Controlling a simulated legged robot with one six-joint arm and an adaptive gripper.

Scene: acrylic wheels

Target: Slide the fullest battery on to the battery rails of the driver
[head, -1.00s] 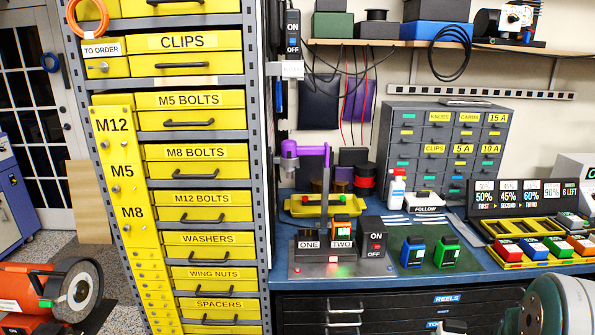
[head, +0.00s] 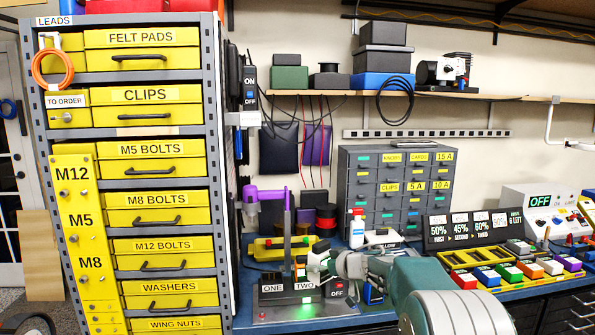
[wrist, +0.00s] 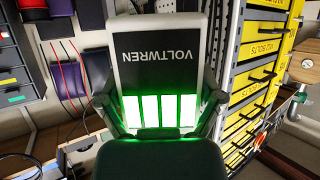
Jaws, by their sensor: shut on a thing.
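My gripper (head: 322,265) is shut on a white battery with a dark VOLTWREN face. In the wrist view, the battery (wrist: 160,55) appears upside down between my fingers (wrist: 160,108), with several bright green bars lit on it. In the head view the battery is small and mostly hidden by my gripper, close to the box marked TWO (head: 303,287). I cannot tell whether it touches that box.
A tall yellow drawer rack (head: 165,195) borders the bench on the left. Right of my arm, a yellow tray (head: 462,284) and several coloured blocks (head: 530,270) sit below a percentage board (head: 465,231). A grey drawer cabinet (head: 395,185) stands behind. My arm hides part of the bench.

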